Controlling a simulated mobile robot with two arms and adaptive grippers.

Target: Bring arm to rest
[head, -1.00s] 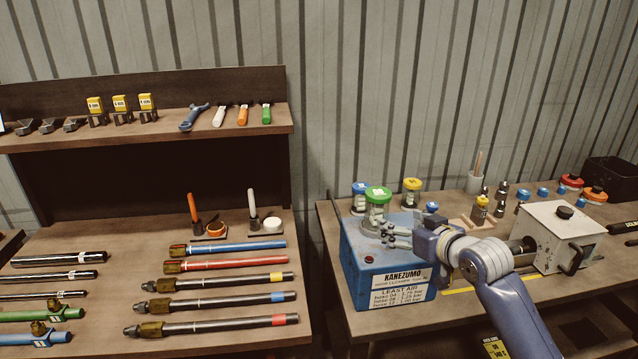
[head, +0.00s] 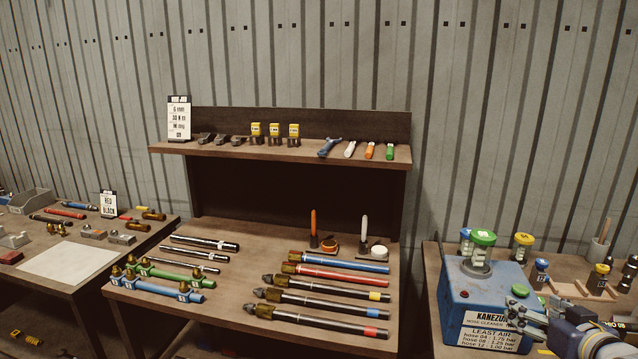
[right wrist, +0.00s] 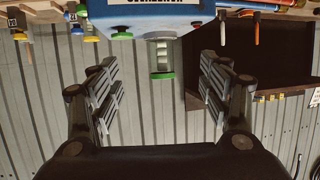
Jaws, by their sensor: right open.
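My right gripper (head: 515,308) is at the lower right of the head view, in front of the right part of the blue Kanezumo hose cleaner (head: 458,300). In the right wrist view its two fingers (right wrist: 160,82) are spread wide with nothing between them. The cleaner (right wrist: 150,17) shows upside down at the top of that view, beyond the fingers. A green-lidded jar (head: 482,240) stands on top of the cleaner, and a green knob (head: 520,290) shows just above the gripper. My left gripper is not in view.
The middle bench (head: 225,285) holds several hoses and rods, with a shelf (head: 300,150) of tools behind. Another bench at left carries a white sheet (head: 70,262) and small parts. Lidded jars and a wooden rack (head: 580,290) stand right of the cleaner.

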